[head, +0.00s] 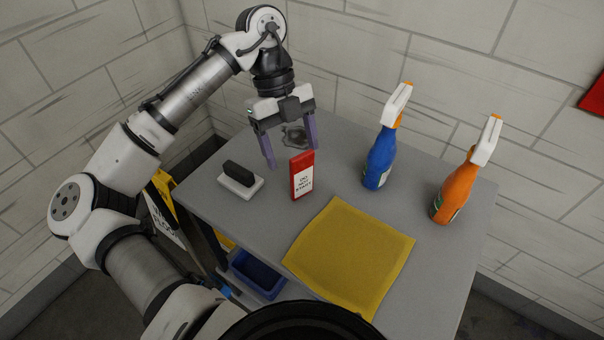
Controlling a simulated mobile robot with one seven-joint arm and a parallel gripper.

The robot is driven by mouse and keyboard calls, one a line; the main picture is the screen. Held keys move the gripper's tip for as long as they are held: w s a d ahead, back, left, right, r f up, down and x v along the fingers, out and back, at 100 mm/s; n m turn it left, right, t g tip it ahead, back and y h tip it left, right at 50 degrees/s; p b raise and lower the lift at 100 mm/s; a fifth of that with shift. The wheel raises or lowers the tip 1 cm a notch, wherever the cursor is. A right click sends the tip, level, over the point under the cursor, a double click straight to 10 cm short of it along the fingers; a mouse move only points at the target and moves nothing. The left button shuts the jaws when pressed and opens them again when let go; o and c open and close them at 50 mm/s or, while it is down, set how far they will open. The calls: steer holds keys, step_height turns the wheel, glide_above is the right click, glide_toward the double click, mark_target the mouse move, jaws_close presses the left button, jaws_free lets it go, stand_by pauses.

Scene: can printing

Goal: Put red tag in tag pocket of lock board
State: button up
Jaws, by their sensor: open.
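The red tag (302,175) stands upright on the grey table, with a white label of dark print on its front. My gripper (293,157) is open and points down, with its two purple fingers just above and behind the tag as seen here. The right finger is close to the tag's top; I cannot tell whether they touch. Nothing shows between the fingers except the table and part of a grey crumpled item. No lock board with a tag pocket is clearly in view.
On the table (460,275) are a black-and-white eraser-like block (240,180), a yellow cloth (350,255), a blue spray bottle (380,160) and an orange spray bottle (456,187). A grey crumpled item (295,137) lies behind the tag. A blue bin (257,275) sits below. A red object (594,98) is on the right wall.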

steer(key=p, duration=0.1)
glide_above(302, 194)
steer(key=shift+w+f, duration=0.2)
steer(key=shift+f, duration=1.3)
steer(key=shift+w+f, duration=0.15)
steer(key=shift+f, duration=1.35)
steer(key=shift+c, duration=0.4)
steer(key=c, duration=1.1)
steer(key=shift+o, duration=0.2)
steer(key=shift+r, duration=0.1)
step_height(302, 194, up, 18)
steer(key=shift+b, duration=0.3)
